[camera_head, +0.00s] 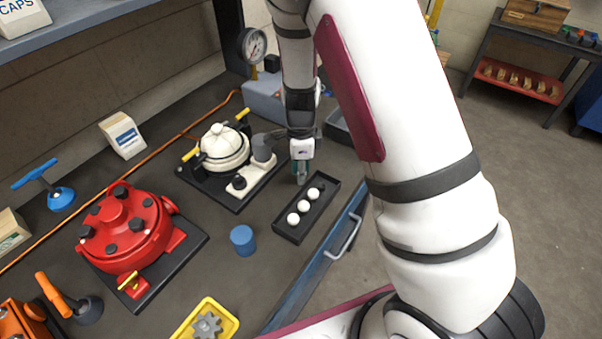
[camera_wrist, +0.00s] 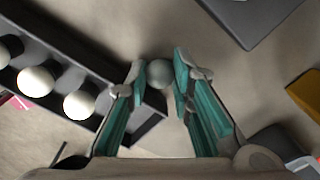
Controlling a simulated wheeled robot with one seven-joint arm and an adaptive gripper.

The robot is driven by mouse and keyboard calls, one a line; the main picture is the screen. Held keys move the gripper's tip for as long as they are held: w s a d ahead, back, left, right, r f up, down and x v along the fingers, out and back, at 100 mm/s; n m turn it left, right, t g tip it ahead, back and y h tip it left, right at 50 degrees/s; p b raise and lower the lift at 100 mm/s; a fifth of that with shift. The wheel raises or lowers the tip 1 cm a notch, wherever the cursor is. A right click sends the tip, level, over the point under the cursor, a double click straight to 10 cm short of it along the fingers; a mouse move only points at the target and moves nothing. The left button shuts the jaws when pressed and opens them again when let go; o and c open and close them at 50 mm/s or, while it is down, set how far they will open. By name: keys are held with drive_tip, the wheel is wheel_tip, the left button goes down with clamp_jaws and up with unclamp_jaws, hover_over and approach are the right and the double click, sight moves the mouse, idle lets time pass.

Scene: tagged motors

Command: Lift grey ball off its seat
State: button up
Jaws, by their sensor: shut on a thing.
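The grey ball (camera_wrist: 160,74) shows in the wrist view between the tips of my teal-padded fingers. My gripper (camera_wrist: 159,76) is shut on it. In the head view my gripper (camera_head: 301,174) points down at the far end of a black tray (camera_head: 279,228), and the ball cannot be made out clearly there. Three white balls sit in a row in the tray; the nearest to my gripper in the wrist view is a white ball (camera_wrist: 79,104). How high the grey ball is above its seat cannot be told.
A cream motor (camera_head: 222,147) on a dark base stands left of my gripper. A red motor (camera_head: 124,234), a blue cylinder (camera_head: 243,239) and a yellow tray (camera_head: 188,326) are nearer. A pressure gauge (camera_head: 252,45) stands behind. The bench edge lies right of the black tray.

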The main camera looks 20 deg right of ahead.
wheel_tip(320, 180, up, 12)
drive_tip(key=p, duration=0.2)
drive_tip(key=shift+r, duration=0.25)
